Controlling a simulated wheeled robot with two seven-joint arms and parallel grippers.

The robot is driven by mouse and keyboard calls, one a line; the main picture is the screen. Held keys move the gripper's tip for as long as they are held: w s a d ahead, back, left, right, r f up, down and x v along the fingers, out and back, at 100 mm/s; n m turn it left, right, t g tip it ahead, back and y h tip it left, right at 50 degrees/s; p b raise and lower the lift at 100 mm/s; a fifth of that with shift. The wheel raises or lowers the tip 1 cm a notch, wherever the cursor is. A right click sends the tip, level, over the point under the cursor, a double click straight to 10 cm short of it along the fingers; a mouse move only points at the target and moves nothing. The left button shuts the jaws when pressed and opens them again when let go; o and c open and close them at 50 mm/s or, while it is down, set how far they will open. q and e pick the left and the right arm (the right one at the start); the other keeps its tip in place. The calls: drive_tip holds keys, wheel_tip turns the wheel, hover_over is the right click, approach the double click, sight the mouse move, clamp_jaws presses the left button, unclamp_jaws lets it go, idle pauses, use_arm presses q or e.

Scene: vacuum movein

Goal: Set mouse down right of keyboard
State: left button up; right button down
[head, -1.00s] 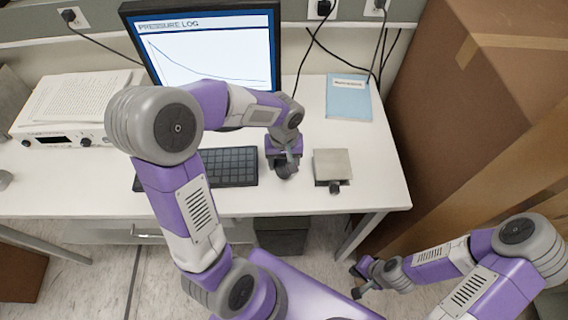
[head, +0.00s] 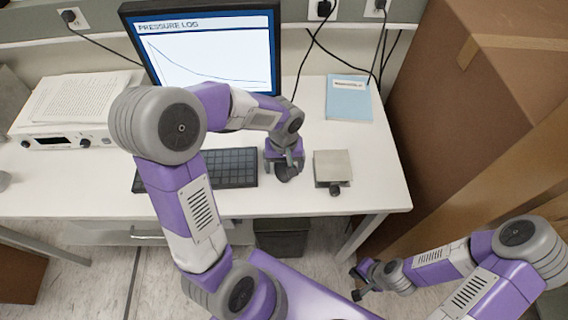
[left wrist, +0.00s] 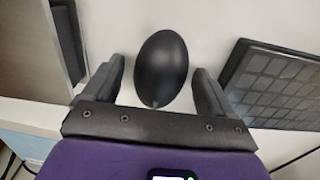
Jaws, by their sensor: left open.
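The black mouse (head: 285,175) rests on the white desk, just right of the dark keyboard (head: 236,168). My left gripper (head: 284,166) is over the mouse and partly hides it in the head view. In the left wrist view the smooth oval mouse (left wrist: 162,68) lies between the two spread fingers, with a gap on each side. The keyboard (left wrist: 285,85) shows there on the right, apart from the mouse. My right gripper (head: 357,281) is out in front of the desk, low at the right, with its fingers apart and empty.
A small grey box with a dark knob (head: 332,164) stands close right of the mouse. A monitor (head: 205,50) is behind the keyboard, and a blue booklet (head: 349,101) lies at the back right. A large cardboard box (head: 480,120) stands right of the desk (head: 385,190).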

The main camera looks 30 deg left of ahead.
sight(284, 165)
use_arm(q)
wheel_tip(284, 165, up, 12)
drive_tip(key=p, duration=0.2)
use_arm(e)
wheel_tip(284, 165, up, 3)
drive_tip(key=shift+f, duration=0.2)
use_arm(q)
drive_tip(key=shift+r, duration=0.1)
